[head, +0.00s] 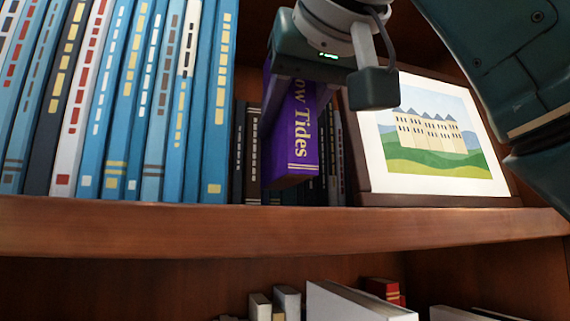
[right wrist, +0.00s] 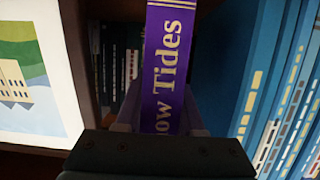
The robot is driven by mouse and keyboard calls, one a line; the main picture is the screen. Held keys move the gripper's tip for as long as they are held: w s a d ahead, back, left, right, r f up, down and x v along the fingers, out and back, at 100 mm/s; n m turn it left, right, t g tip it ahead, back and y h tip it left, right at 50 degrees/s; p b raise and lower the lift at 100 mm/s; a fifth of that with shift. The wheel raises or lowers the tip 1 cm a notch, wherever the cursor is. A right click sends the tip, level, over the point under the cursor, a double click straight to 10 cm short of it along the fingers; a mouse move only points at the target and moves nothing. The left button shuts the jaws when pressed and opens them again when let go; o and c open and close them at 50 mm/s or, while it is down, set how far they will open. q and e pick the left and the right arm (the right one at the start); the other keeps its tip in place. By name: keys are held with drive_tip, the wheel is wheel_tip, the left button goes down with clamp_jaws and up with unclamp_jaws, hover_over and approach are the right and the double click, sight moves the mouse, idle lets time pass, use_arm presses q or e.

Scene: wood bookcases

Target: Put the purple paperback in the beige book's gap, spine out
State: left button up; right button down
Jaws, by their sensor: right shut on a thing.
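The purple paperback (head: 291,140) has gold lettering and is roughly upright, its spine facing out. My right gripper (head: 297,92) is shut on it from the spine side. In the right wrist view the purple paperback (right wrist: 163,65) stands between the fingers of the right gripper (right wrist: 162,118). Behind it, low dark books (head: 252,150) stand on both sides on the upper shelf. The paperback hides the space behind it, and I cannot tell how deep it reaches. I cannot make out a beige book on this shelf. My left gripper is not in view.
Tall blue and white books (head: 160,110) fill the shelf on the left. A framed castle picture (head: 430,140) leans close on the right. The shelf board (head: 280,228) has its front edge below the paperback. More books (head: 345,302) stand on the lower shelf.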

drive_tip(key=shift+f, duration=1.3)
drive_tip(key=shift+f, duration=0.1)
drive_tip(key=c, duration=0.5)
unclamp_jaws()
